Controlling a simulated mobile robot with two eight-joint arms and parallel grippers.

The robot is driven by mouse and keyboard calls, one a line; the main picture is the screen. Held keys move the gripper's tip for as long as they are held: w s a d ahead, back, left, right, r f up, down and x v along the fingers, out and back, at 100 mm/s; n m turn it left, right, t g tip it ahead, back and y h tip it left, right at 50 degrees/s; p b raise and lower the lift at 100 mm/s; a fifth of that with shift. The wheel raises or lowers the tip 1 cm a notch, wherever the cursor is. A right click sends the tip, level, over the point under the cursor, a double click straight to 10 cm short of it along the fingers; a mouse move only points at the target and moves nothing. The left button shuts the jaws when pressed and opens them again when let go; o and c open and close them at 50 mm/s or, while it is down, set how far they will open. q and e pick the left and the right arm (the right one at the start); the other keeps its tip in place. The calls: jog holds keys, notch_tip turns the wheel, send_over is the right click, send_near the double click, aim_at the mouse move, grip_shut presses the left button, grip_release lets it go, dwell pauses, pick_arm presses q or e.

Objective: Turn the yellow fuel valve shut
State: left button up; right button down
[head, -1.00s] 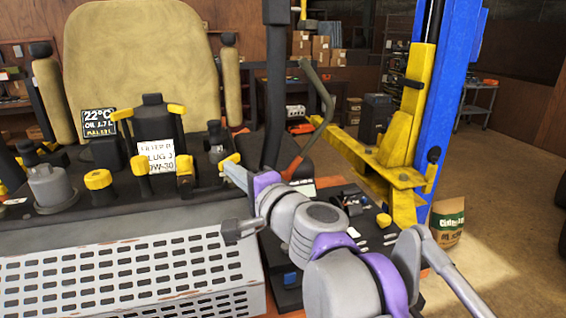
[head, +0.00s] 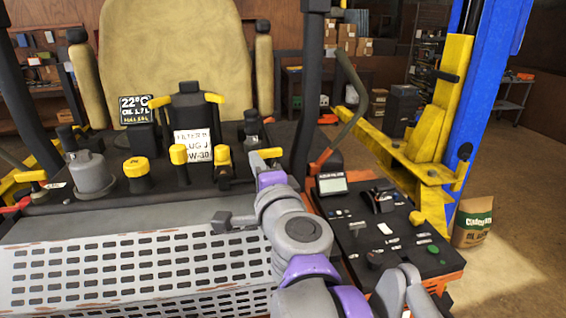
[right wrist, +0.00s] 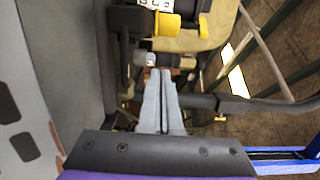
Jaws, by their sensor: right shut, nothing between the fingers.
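Several yellow knobs and handles stand in a row on the dark deck in the head view. I cannot tell for certain which one is the fuel valve. A small yellow handle (head: 266,153) is the one at the tip of my right gripper (head: 260,164). The gripper's fingers are together with nothing between them, and the arm partly hides what is below the handle. In the right wrist view the closed fingers (right wrist: 161,76) end close to a grey cylindrical part (right wrist: 172,61), with a yellow knob (right wrist: 167,26) beyond it. Contact cannot be told.
A white perforated panel (head: 140,270) lies in front of the deck. A control console (head: 385,230) with a lever and buttons stands right of my arm. A dark upright post (head: 308,90) rises just behind the gripper. A tan seat (head: 175,60) and a blue lift column (head: 485,110) stand behind.

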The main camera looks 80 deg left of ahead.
jog(key=shift+s+a, duration=0.15)
jog(key=shift+s, duration=0.2)
dwell(0.4)
dwell(0.4)
